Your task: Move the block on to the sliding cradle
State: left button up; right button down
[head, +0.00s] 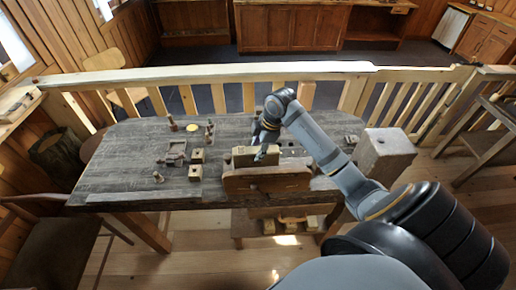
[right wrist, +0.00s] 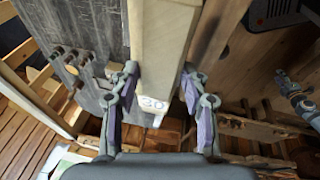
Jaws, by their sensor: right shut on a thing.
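The block (right wrist: 160,45) is a long pale wooden bar with the number 30 on its near end in the right wrist view. In the head view the block (head: 241,157) lies level at the bench's front edge, behind a brown board. My right gripper (head: 262,152) comes down on it from above. In the right wrist view the fingers of my right gripper (right wrist: 158,106) are on both sides of the block's end, shut on it. I cannot tell for certain which piece is the sliding cradle. My left gripper does not show in the head view.
The brown board (head: 266,181) stands at the front edge of the dark bench (head: 120,180). Small wooden blocks (head: 195,172), a shallow frame (head: 175,153), pegs and a yellow disc (head: 192,127) lie to the left. A thick post (head: 383,152) stands at the right. A railing runs behind.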

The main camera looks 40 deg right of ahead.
aim_at(259, 166)
notch_tip(259, 166, down, 3)
jog(key=shift+w+r+b, duration=0.1)
jog(key=shift+b, duration=1.05)
jog(key=shift+f+b, duration=0.9)
jog(key=shift+f, duration=0.45)
notch_tip(259, 166, down, 2)
jog(key=shift+f+b, duration=0.2)
jog(key=shift+b, duration=0.55)
jog(key=shift+f+b, duration=0.35)
jog(key=shift+f, duration=0.5)
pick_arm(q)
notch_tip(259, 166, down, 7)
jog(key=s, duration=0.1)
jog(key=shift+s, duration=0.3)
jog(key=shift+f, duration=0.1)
pick_arm(e)
jog(key=shift+f, duration=0.1)
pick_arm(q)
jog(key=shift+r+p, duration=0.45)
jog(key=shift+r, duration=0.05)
pick_arm(e)
jog(key=shift+s+d+f, duration=0.1)
jog(key=shift+s, duration=0.1)
